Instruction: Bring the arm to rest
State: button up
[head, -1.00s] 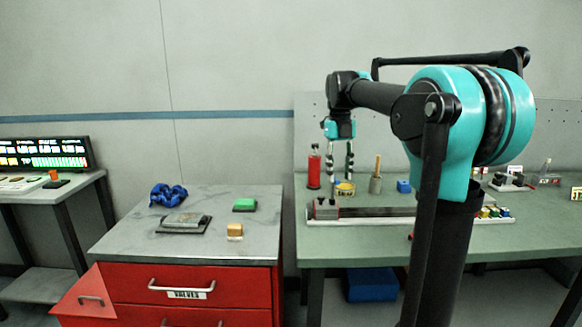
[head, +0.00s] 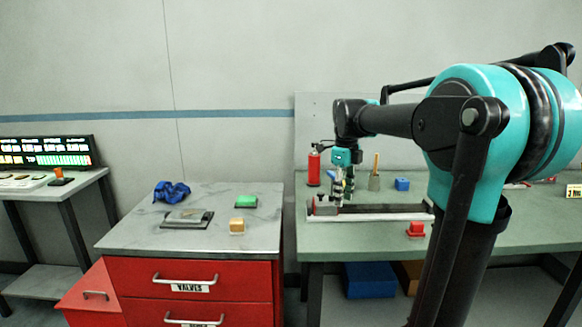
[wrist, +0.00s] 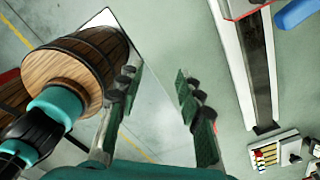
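My gripper (head: 343,196) is over the left end of the green bench in the head view, fingers pointing down, near the left end of the long rail (head: 385,210). In the wrist view my gripper (wrist: 160,92) has its two dark green-padded fingers apart with nothing between them. Behind the gap are the bench top, its edge and the floor. My arm reaches in from the right in the head view, bent at the elbow, and hides part of the bench.
A red block (head: 416,230) lies before the rail; a blue block (head: 402,184) and a red bottle (head: 314,168) stand behind it. The grey-topped red cabinet (head: 130,240) stands left. A wooden barrel-shaped thing (wrist: 72,68) fills the wrist view's left.

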jog(key=s+d+f+n+t, duration=0.1)
jog(key=s+f+n+t, duration=0.1)
jog(key=s+f+n, duration=0.8)
jog(key=s+d+f+n+t, duration=0.2)
jog(key=s+f+n, duration=0.8)
jog(key=f+n, duration=0.4)
jog(key=shift+d+f+n, duration=0.15)
jog(key=shift+f+n, duration=0.05)
jog(key=shift+n, duration=1)
jog(key=shift+o, duration=0.3)
jog(key=shift+s, duration=0.1)
